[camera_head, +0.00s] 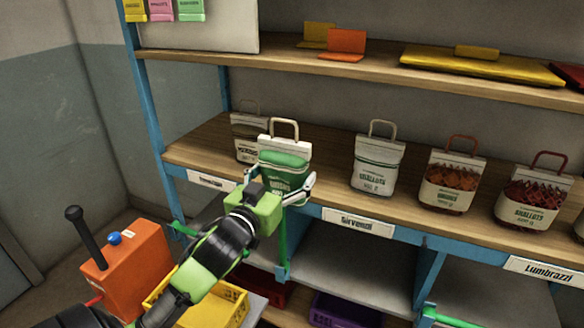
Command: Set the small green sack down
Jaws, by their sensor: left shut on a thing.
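The small green sack (296,188) has a white top band and a pale loop handle. It is upright at the front edge of the middle shelf (330,184). My left gripper (291,190) is shut on it, with a finger at each side. The gripper's body hides part of the sack's lower left. I cannot tell whether the sack's base touches the shelf board. My right gripper is not in view.
A white sack (249,138) stands close behind, to the left. Another white sack (378,165) and two sacks with red contents (450,182) (535,204) stand to the right. Bare board lies between the green sack and the white one. An orange box (128,268) is at lower left.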

